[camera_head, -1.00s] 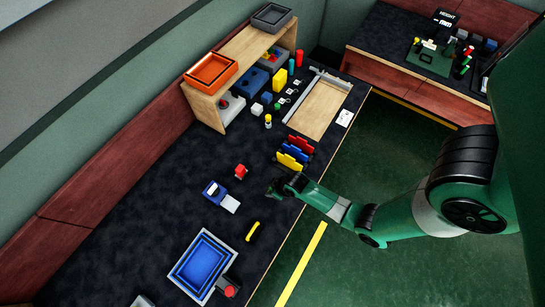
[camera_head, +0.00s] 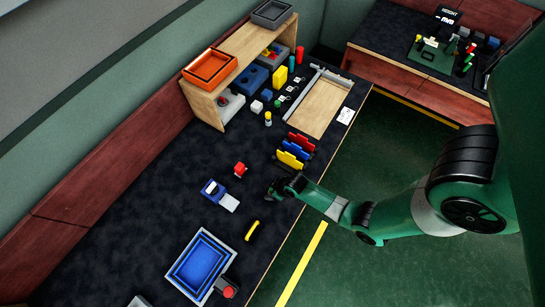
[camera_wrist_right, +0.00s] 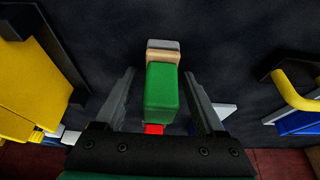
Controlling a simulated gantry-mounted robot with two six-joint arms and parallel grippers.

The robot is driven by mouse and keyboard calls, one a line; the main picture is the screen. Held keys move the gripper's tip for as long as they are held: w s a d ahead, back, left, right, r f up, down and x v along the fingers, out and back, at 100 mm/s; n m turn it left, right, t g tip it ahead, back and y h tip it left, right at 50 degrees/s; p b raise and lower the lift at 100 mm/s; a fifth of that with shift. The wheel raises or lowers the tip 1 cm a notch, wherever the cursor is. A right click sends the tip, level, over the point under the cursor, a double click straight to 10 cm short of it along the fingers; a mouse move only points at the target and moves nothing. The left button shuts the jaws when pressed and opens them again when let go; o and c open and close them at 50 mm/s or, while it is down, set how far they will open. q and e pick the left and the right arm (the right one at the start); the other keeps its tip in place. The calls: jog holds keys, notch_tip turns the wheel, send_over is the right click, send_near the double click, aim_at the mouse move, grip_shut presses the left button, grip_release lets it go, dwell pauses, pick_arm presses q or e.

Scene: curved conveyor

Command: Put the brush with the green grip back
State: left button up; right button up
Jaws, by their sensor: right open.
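The brush with the green grip (camera_wrist_right: 162,88) shows in the right wrist view, with its pale beige end (camera_wrist_right: 163,50) toward the top of that picture. My right gripper (camera_wrist_right: 161,100) is open, with one finger on each side of the green grip and dark gaps beside it. In the head view the right gripper (camera_head: 274,189) is low over the dark bench, just below the coloured panels; the brush cannot be made out there. My left gripper is not in view.
Yellow, blue and red panels (camera_head: 294,152) stand close to the right gripper. A red piece (camera_head: 239,169), a blue-white device (camera_head: 221,196), a yellow handle (camera_head: 252,231) and a blue tray (camera_head: 233,251) lie around. A wooden-bottomed tray (camera_head: 318,108) is farther back. The bench's left middle is clear.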

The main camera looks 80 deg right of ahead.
jog(key=p+v, duration=0.9)
jog(key=v, duration=0.3)
jog(key=shift+r, duration=0.2)
